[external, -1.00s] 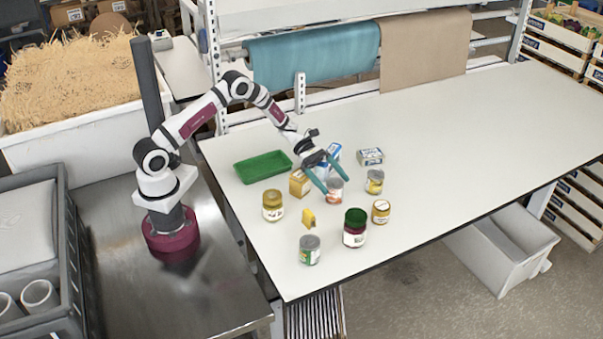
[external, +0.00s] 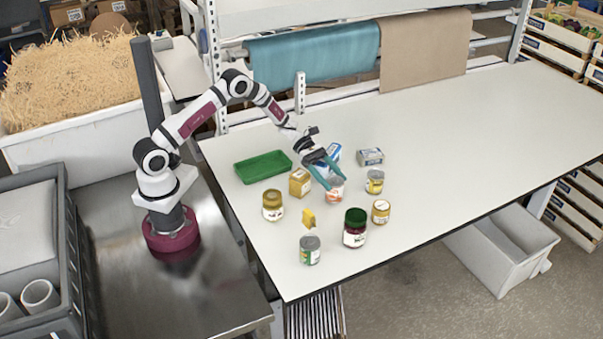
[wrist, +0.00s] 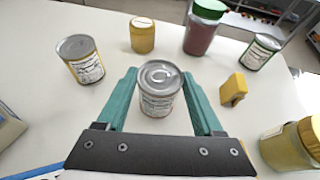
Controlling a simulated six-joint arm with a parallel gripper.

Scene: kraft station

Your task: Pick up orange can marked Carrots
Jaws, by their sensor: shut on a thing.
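The can with an orange and white label (external: 335,190) stands upright on the white table. In the wrist view the can (wrist: 160,92) shows a silver pull-ring lid and stands between my two green fingers. Its label text is too small to read. My gripper (external: 334,179) is shut on the can, with one finger on each side, and the can appears to be at table level.
A yellow-labelled can (external: 375,182), a small yellow jar (external: 381,212), a dark red jar with green lid (external: 355,228), a yellow block (external: 308,218) and a yellow box (external: 300,182) stand close around. A green tray (external: 263,167) lies left. The table's right side is clear.

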